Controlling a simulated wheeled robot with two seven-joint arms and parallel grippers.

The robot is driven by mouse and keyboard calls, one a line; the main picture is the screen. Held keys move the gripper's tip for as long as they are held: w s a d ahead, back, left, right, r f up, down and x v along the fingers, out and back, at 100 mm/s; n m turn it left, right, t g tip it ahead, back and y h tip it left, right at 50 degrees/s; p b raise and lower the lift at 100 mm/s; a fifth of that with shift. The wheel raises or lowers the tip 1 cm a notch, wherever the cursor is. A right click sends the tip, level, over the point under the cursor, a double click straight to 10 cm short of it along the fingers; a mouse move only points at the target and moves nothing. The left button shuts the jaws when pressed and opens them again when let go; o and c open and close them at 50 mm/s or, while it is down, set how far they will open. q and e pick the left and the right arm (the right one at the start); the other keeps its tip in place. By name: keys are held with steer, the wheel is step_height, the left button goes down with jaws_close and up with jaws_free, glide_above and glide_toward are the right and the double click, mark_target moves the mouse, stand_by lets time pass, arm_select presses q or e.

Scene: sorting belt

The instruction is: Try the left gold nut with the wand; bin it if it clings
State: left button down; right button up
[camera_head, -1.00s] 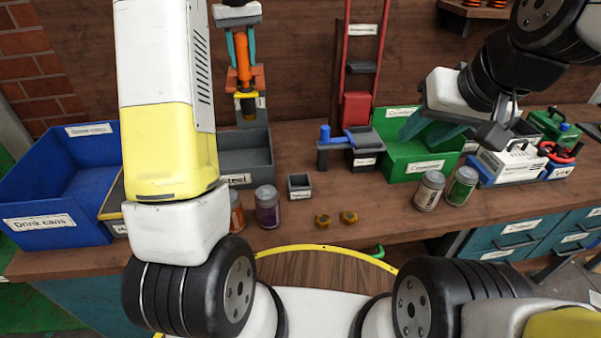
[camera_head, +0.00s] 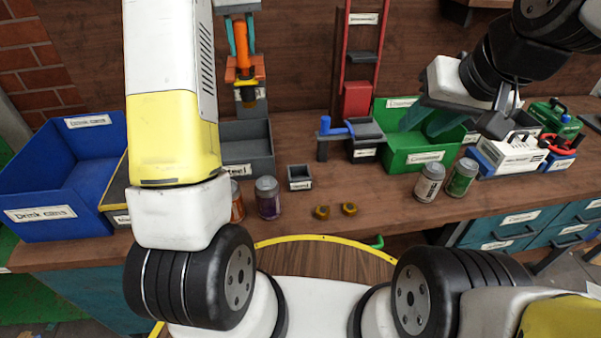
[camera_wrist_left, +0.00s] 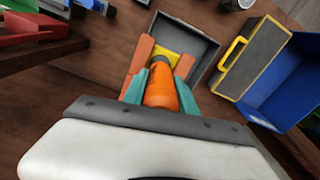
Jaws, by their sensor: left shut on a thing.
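Two small gold nuts lie side by side on the bench, the left gold nut (camera_head: 321,212) and the right gold nut (camera_head: 349,209). My left gripper (camera_head: 243,72) is shut on the orange wand (camera_head: 242,45), well behind and left of the nuts. The wand also shows in the left wrist view (camera_wrist_left: 160,90), its yellow-and-dark end pointing away from the wrist. The grey bin labelled Steel (camera_head: 262,165) is just in front of the wand in the head view. My right gripper (camera_head: 428,118) has its teal fingers apart over the green bin; I see nothing between them.
The blue Drink cans bin (camera_head: 90,228) stands at the left. Jars, one purple (camera_head: 267,200), stand left of a small grey box (camera_head: 300,184). The green bin (camera_head: 425,160) and two more jars (camera_head: 429,185) are to the right. Bench around the nuts is clear.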

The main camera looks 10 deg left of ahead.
mark_target(239, 20)
arm_select(q)
steer(key=shift+r, duration=1.6)
steer(key=shift+f, duration=1.55)
